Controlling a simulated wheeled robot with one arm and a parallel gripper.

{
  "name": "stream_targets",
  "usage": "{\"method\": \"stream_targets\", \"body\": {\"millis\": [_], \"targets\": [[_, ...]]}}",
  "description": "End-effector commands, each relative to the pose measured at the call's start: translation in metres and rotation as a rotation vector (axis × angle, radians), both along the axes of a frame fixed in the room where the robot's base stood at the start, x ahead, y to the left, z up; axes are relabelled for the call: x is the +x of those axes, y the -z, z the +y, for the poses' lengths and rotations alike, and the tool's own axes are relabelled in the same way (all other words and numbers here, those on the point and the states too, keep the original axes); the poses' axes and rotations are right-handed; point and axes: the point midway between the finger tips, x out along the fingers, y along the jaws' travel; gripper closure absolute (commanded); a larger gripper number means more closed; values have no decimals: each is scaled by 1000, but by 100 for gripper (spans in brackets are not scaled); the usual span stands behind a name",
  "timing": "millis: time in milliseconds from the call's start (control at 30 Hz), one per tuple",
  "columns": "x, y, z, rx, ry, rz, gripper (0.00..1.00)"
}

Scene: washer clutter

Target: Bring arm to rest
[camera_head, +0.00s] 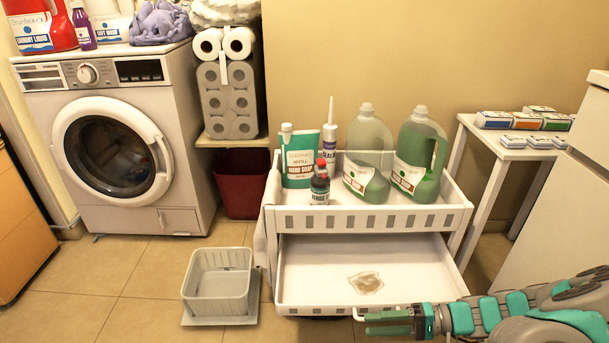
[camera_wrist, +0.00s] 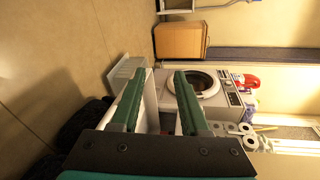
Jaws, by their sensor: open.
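My gripper (camera_head: 388,323) is at the lower right of the head view, in front of the white cart's pulled-out drawer (camera_head: 300,275). Its two green fingers are apart, with nothing between them. In the wrist view my gripper (camera_wrist: 157,100) points past the cart toward the washing machine (camera_wrist: 205,85), and its fingers are spread. The drawer holds a flat, beige-brown item (camera_head: 366,283). I cannot tell whether the fingers touch the drawer front.
The cart's top tray (camera_head: 300,222) holds green jugs and bottles. A grey basket (camera_head: 217,285) stands on the floor left of the cart. A white side table (camera_head: 500,152) with small boxes stands right. A white cabinet (camera_head: 575,190) is close to my arm. Floor is clear at front left.

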Motion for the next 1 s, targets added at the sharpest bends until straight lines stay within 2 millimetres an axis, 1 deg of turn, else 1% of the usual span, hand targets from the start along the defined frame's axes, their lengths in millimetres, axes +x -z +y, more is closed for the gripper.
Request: {"method": "stream_targets", "body": {"millis": [33,200,300,500,667,767,1000], "targets": [[-3,-16,9,-28,-48,-4,55],[-20,-56,37,-137,-199,6,55],[-34,-76,51,-210,-278,17,55],[-65,-110,69,-381,-406,37,55],[-92,-132,78,-528,-479,54,55],[-108,-145,78,-628,-510,61,55],[-146,-172,71,-873,-529,74,55]]}}
